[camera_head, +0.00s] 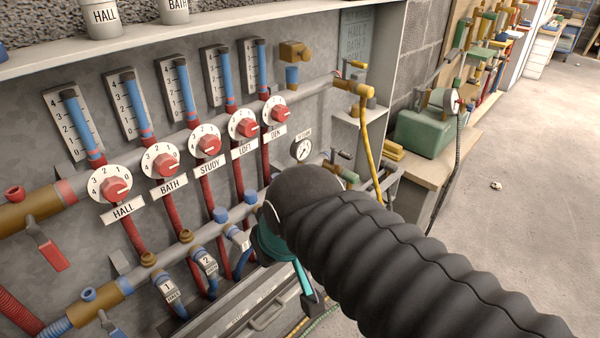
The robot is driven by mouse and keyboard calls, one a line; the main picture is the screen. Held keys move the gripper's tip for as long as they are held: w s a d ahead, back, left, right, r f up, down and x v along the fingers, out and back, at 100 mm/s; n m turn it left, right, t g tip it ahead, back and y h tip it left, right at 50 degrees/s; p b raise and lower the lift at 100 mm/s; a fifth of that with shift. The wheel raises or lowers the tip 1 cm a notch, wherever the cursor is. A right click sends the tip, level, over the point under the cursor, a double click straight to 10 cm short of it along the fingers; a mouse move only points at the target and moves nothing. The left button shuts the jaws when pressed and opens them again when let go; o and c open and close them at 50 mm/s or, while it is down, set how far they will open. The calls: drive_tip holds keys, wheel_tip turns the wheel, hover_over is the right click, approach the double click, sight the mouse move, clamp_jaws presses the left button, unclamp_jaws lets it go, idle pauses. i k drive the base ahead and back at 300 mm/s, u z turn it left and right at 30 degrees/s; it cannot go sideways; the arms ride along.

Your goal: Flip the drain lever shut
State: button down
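No lever is readably marked as the drain. A brass valve (353,88) with a small lever (356,65) sits at the right end of the upper pipe, and a yellow hose (374,150) hangs from it. Another small grey lever (343,156) shows at the right, just above my arm, with its lower fittings partly hidden. My black sleeved arm reaches in from the lower right.
Several red dials (117,189) and blue flow tubes line the grey board. A round gauge (302,149) sits near my arm. A green machine (428,125) stands on a bench. Floor at right is mostly clear.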

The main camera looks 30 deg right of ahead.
sight(348, 156)
drive_tip(key=u, duration=0.2)
drive_tip(key=k, duration=0.7)
drive_tip(key=z, duration=0.9)
drive_tip(key=i, duration=0.5)
